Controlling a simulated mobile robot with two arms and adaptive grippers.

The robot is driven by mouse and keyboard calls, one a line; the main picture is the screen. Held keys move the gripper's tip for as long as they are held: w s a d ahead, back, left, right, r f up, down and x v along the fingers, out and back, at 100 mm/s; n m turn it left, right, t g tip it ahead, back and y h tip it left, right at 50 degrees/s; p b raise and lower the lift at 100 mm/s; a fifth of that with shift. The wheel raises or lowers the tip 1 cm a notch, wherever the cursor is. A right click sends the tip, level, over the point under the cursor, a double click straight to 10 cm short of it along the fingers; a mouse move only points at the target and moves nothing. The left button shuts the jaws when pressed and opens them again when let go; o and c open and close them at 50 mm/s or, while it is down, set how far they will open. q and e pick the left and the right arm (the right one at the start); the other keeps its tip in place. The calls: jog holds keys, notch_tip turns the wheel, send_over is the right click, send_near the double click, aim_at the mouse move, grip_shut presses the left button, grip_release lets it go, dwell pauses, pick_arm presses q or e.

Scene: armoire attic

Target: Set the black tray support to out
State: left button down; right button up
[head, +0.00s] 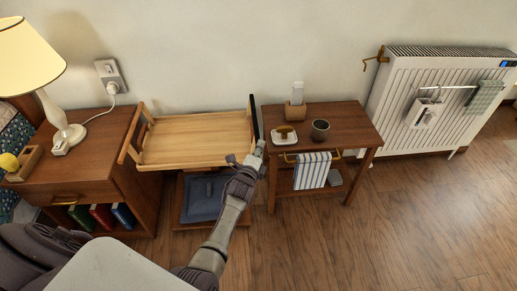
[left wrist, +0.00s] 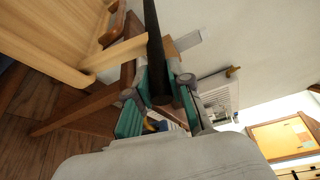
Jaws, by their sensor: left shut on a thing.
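The black tray support (head: 254,118) is a thin dark bar along the right edge of the light wooden tray (head: 195,138). My left gripper (head: 259,147) is at the bar's near end, beside the small table. In the left wrist view the bar (left wrist: 153,45) runs down between the teal finger pads of the gripper (left wrist: 162,103), which is shut on it. The tray's wooden rim (left wrist: 115,54) shows left of the bar there. The fingers hide the bar's near end. My right gripper is not in view.
A small table (head: 345,123) right of the gripper bears a cup (head: 320,130) and a white dish (head: 283,136); a striped towel (head: 312,170) hangs in front. A nightstand (head: 90,165) with a lamp stands left. The floor at right is clear.

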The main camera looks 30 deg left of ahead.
pick_arm(q)
jog(key=c, duration=1.1)
grip_release()
jog(key=shift+o, duration=0.2)
jog(key=shift+s+d, duration=0.1)
jog(key=shift+s, duration=0.35)
jog(key=s+d+r, duration=0.1)
jog(key=s+d, duration=0.1)
jog(key=s, duration=0.9)
jog(key=shift+w, duration=0.1)
